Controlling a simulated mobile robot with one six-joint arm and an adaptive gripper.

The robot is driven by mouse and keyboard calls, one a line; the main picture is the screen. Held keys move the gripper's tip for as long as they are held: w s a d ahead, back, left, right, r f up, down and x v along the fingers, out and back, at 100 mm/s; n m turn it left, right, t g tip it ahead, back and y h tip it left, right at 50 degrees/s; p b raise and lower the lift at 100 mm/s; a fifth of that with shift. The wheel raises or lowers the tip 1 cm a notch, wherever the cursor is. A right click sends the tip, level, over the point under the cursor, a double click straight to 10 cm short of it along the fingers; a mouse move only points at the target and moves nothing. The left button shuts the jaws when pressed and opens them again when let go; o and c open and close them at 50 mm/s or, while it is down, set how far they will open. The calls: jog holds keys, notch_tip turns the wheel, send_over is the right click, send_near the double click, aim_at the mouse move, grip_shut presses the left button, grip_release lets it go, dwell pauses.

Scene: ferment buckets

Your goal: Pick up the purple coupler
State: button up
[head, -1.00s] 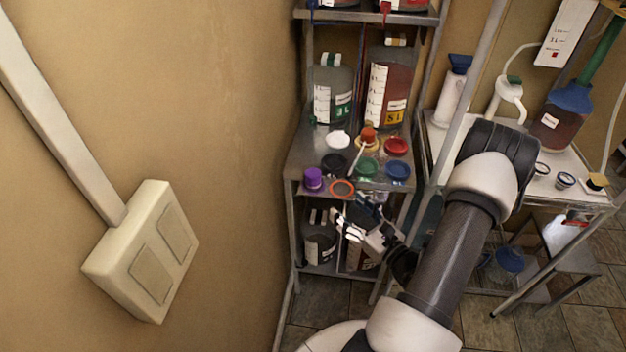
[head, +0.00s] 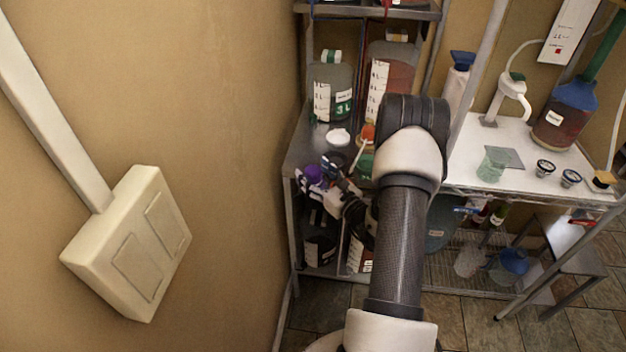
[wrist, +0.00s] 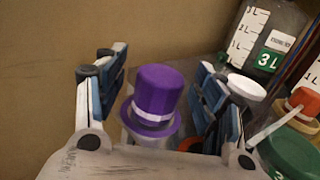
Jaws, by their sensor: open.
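The purple coupler (wrist: 158,92) is a hat-shaped piece with a wide brim and a pale band, seen in the wrist view. It sits between the two open fingers of my gripper (wrist: 155,95), with a visible gap to the finger on each side. In the head view the purple coupler (head: 312,173) is at the left front of the metal shelf, partly hidden by my gripper (head: 323,174). I cannot tell whether either finger touches it. My gripper holds nothing.
A white lid (wrist: 246,87), an orange cap (wrist: 303,99) and a green lid (wrist: 291,153) lie to the right. Large marked bottles (head: 332,88) stand behind on the shelf (head: 300,150). The tan wall (head: 235,120) is close on the left. A white-topped table (head: 465,160) stands at right.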

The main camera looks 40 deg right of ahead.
jog(key=shift+w, duration=0.5)
jog(key=shift+d, duration=0.1)
jog(key=c, duration=1.2)
jog(key=shift+c, duration=0.4)
jog(key=shift+r, duration=0.15)
